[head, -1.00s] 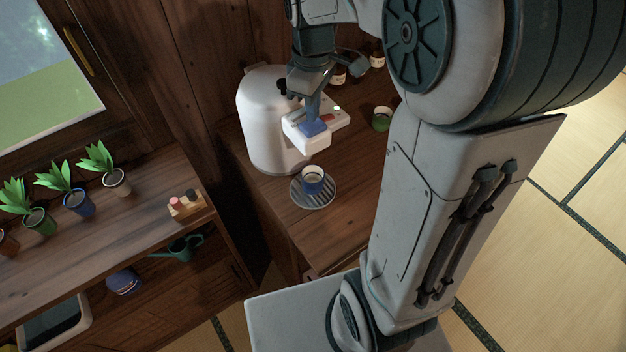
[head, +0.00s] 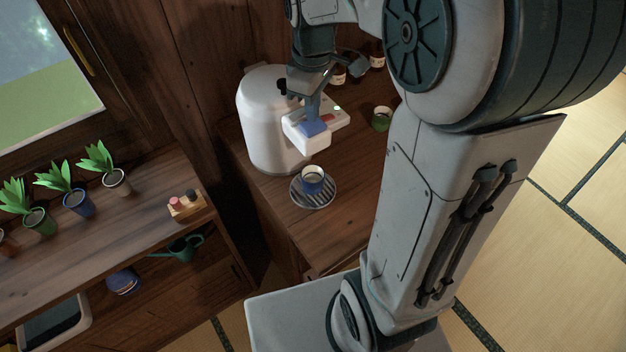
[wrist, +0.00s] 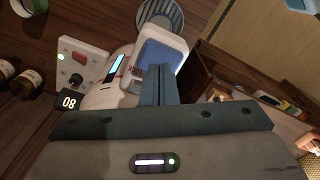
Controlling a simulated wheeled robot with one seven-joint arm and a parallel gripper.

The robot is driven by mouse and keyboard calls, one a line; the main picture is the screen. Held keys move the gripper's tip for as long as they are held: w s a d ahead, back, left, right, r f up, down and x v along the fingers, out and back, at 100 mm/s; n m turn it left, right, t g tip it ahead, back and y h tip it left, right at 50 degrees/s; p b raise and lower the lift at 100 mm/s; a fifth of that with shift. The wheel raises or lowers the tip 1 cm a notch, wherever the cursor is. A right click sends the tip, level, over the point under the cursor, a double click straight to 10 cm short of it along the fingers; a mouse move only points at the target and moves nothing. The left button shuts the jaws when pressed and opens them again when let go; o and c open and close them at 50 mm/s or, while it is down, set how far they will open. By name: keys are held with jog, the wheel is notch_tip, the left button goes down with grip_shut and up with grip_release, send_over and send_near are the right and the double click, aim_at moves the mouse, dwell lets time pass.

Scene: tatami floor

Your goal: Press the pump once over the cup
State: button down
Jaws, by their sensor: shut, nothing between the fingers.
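The white pump machine (head: 268,125) stands on the wooden counter, with a blue press pad (head: 313,129) on top of its jutting head. My gripper (head: 313,117) is shut and empty, pointing down at the pad. Its fingertips are at the pad and seem to touch it; I cannot tell how far it is pressed. In the wrist view the shut fingers (wrist: 159,70) stand in front of the blue pad (wrist: 165,55). The blue cup (head: 312,178), with pale contents, stands upright on a round slatted tray (head: 312,202) just below the head.
A panel with a green light and a red button (wrist: 75,57) sits beside the head. A green cup (head: 381,119) and brown bottles (head: 377,61) stand to the right. Potted plants (head: 77,201) line the left shelf. The counter in front of the tray is clear.

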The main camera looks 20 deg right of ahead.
aim_at(313, 124)
jog(key=shift+f, duration=0.25)
jog(key=shift+f+b, duration=1.1)
jog(key=shift+f, duration=0.15)
jog(key=shift+r, duration=0.1)
jog(key=shift+r+p, duration=1.15)
jog(key=shift+r, duration=0.25)
notch_tip(313, 124, up, 6)
jog(key=p, duration=0.4)
jog(key=shift+p, duration=0.35)
